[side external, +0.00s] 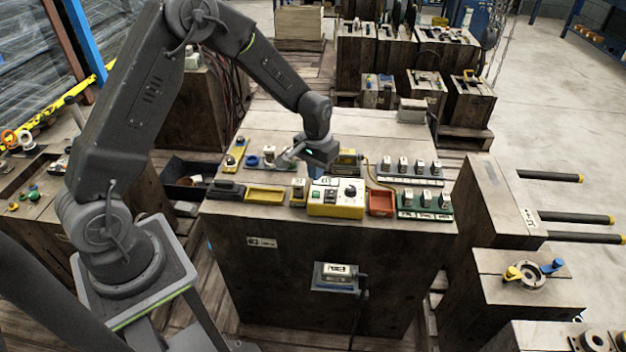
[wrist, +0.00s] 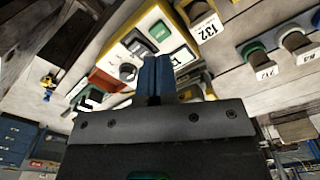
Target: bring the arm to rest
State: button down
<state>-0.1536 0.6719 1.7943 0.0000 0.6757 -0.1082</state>
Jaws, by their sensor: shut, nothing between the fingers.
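A yellow and white control box (side external: 337,199) with a black knob stands at the front edge of the block, to the right of and below my gripper in the side view. The control box (wrist: 140,45) also shows tilted beyond the fingers in the wrist view. I cannot tell the exact gap to the block top.
A yellow tray (side external: 265,196) and a red tray (side external: 381,203) flank the control box. A green rack (side external: 425,206) of labelled blocks stands at the right front. Numbered parts stand behind it. A small device (side external: 336,276) is on the block's front face. The air above the block is open.

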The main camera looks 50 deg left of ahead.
jog(key=shift+r, duration=0.65)
jog(key=shift+r, duration=0.25)
jog(key=s+d+r+m+t, duration=0.15)
jog(key=s+r, duration=0.25)
jog(key=r, duration=0.4)
jog(key=s+d+r+t, duration=0.1)
jog(key=s+d+r, duration=0.1)
jog(key=s+r, duration=0.45)
jog(key=s+d+r+m+t, duration=0.1)
jog(key=s+d+r+t, duration=0.2)
jog(key=s+r, duration=0.5)
jog(key=s, duration=0.5)
jog(key=shift+s+d, duration=0.2)
jog(key=shift+s, duration=0.2)
jog(key=c, duration=1.8)
grip_release()
jog(key=shift+m, duration=0.25)
